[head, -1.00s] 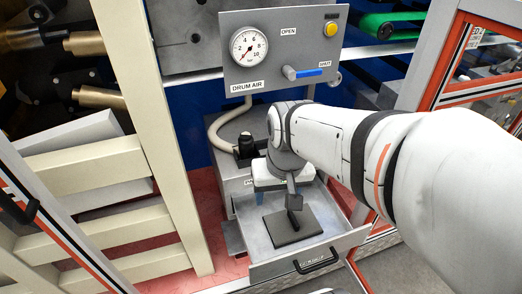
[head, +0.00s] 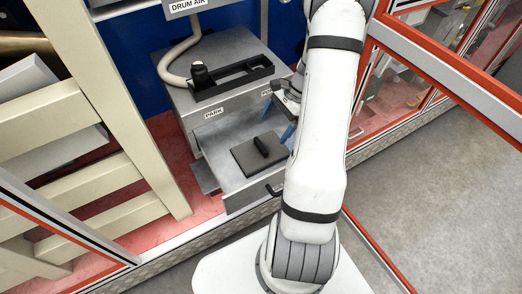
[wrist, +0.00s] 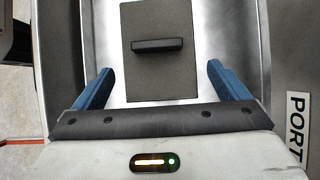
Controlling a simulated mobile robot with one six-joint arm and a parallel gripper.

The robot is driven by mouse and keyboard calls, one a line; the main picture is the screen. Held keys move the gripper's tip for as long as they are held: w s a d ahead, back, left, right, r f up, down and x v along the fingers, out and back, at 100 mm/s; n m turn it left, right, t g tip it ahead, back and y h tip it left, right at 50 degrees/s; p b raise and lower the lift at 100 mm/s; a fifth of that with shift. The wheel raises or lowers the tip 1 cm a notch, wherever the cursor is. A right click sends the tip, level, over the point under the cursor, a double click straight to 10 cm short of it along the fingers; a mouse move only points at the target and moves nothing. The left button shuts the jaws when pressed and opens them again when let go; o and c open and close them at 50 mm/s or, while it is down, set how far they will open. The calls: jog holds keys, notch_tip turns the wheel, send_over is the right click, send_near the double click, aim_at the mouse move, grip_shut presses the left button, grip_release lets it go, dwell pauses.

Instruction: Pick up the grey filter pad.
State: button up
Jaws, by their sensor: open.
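The grey filter pad (head: 259,156) is a flat dark grey square with a raised black bar handle on top. It lies flat in the open metal drawer (head: 215,145). In the wrist view the pad (wrist: 156,75) lies ahead of my gripper (wrist: 155,88), with its handle across the middle. The two blue fingers are spread wide, one to each side of the pad, with nothing between them that they touch. In the head view my gripper (head: 279,118) is at the drawer's right side, partly hidden by my arm.
Cream rails (head: 100,130) stand at left. An orange-framed panel (head: 470,80) is at right.

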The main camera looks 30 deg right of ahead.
aim_at(262, 144)
jog(key=x, duration=0.7)
jog(key=shift+s+a+f, duration=0.1)
jog(key=shift+s+a, duration=0.15)
jog(key=shift+a, duration=0.2)
jog(key=shift+c, duration=0.5)
jog(key=c, duration=1)
